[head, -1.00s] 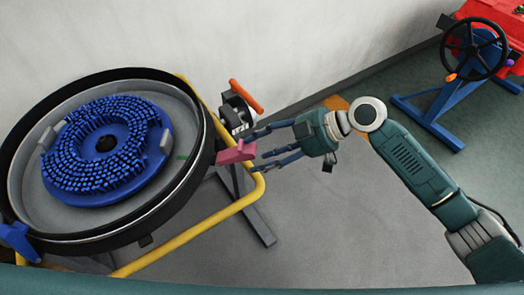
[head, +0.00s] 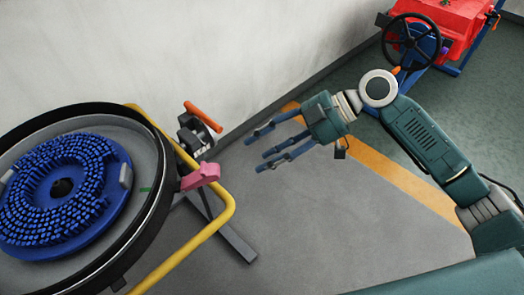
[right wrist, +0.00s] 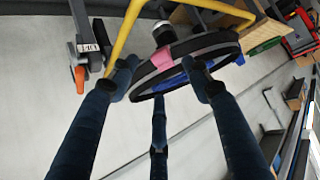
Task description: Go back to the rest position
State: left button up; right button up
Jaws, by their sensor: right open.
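My right gripper (head: 265,146) is open and empty in the head view, over bare floor to the right of the round tank (head: 150,215). Its fingers are spread and point left toward the tank, with a clear gap to the pink clamp (head: 201,176) on the rim. In the right wrist view the spread fingers (right wrist: 160,85) reach toward the tank, and the pink clamp (right wrist: 164,60) shows between them. A blue brush disc (head: 95,160) lies inside the tank. My left gripper is not in view.
A yellow tube frame (head: 228,215) carries the tank. An orange-handled valve (head: 203,117) stands beside it near the wall. A red machine (head: 440,25) with a black handwheel (head: 411,41) is at the upper right. Grey floor (head: 320,230) between is clear.

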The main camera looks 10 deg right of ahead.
jog(key=w+d+f+m+t+h, duration=0.1)
jog(key=w+d+f+m+t, duration=0.15)
jog(key=w+f+m, duration=0.4)
jog(key=w+d+f+m+t+h, duration=0.1)
jog(key=w+d+f, duration=0.2)
jog(key=f, duration=0.7)
jog(key=s+d+f+m+h, duration=0.2)
jog(key=d+f, duration=0.1)
jog(key=f, duration=0.5)
jog(key=s+d+f+m+h, duration=0.1)
jog(key=s+d+f+m, duration=0.15)
jog(key=f, duration=0.45)
jog(key=s+d+f+m+h, duration=0.1)
jog(key=d+f+h, duration=0.15)
jog(key=f, duration=0.55)
jog(key=s+d+f+m+g+h, duration=0.1)
jog(key=s+d+f, duration=0.1)
jog(key=s+f, duration=0.65)
jog(key=s+d+f+m+h, duration=0.1)
jog(key=s+d+f, duration=0.2)
jog(key=s+f, duration=0.6)
jog(key=s+a+f+g, duration=0.1)
jog(key=s+f, duration=0.2)
jog(key=s, duration=1)
jog(key=s+a+f+g+h, duration=0.1)
jog(key=s+f, duration=0.3)
jog(key=s, duration=0.9)
jog(key=shift+s+a, duration=0.25)
jog(key=shift+a, duration=0.35)
